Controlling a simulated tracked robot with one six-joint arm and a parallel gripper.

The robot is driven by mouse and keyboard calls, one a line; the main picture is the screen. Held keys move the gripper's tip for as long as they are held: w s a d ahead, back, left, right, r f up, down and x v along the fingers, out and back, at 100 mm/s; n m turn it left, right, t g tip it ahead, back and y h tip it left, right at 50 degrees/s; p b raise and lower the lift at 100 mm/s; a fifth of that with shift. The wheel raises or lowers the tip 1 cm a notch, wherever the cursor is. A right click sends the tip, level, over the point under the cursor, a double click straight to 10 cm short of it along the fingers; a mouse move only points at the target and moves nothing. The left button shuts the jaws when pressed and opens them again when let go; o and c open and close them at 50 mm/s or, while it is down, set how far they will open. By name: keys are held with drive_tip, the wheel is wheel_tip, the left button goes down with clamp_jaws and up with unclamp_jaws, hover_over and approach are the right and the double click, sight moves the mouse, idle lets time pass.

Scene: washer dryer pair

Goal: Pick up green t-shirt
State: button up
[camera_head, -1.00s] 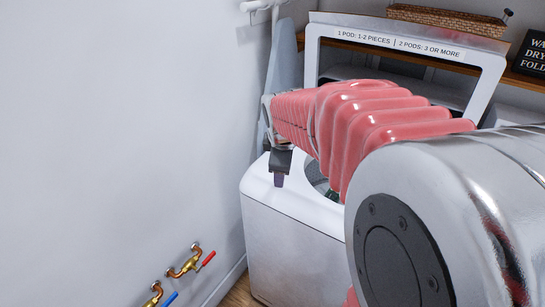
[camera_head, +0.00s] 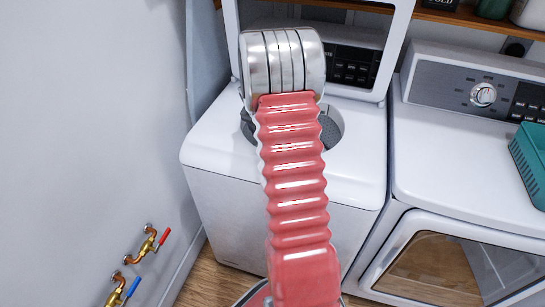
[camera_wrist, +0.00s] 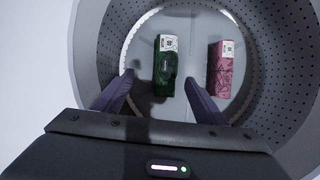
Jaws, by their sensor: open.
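In the wrist view, a dark green folded bundle (camera_wrist: 166,72) with a white label at its top end lies on the floor of the washer drum. It looks like the green t-shirt. My gripper (camera_wrist: 160,80) is open and points down into the drum. Its two dark fingers appear either side of the green bundle's lower end, with nothing held between them. The gap in depth is hard to tell. In the head view my arm reaches over the open top of the washer (camera_head: 225,135) and hides the gripper and the clothes.
A pink-red folded bundle (camera_wrist: 219,72) with a white label lies right of the green one. The perforated drum wall (camera_wrist: 270,75) surrounds both. The washer's raised lid (camera_head: 397,35) stands behind the arm. A dryer (camera_head: 440,170) with a teal basket (camera_head: 530,160) stands to the right.

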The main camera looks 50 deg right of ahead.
drive_tip(key=shift+s+d+f+n, duration=0.15)
drive_tip(key=shift+d+f+n, duration=0.2)
drive_tip(key=shift+f, duration=0.25)
drive_tip(key=shift+s+d+f+n, duration=0.1)
drive_tip(key=shift+d+f+n, duration=0.2)
drive_tip(key=shift+f, duration=0.3)
drive_tip(key=shift+f, duration=0.1)
drive_tip(key=shift+x, duration=4.2)
drive_tip(key=shift+s, duration=0.1)
drive_tip(key=shift+x, duration=2.6)
drive_tip(key=shift+s+d, duration=0.1)
drive_tip(key=shift+f, duration=0.25)
drive_tip(key=shift+c, duration=0.3)
drive_tip(key=c, duration=1.2)
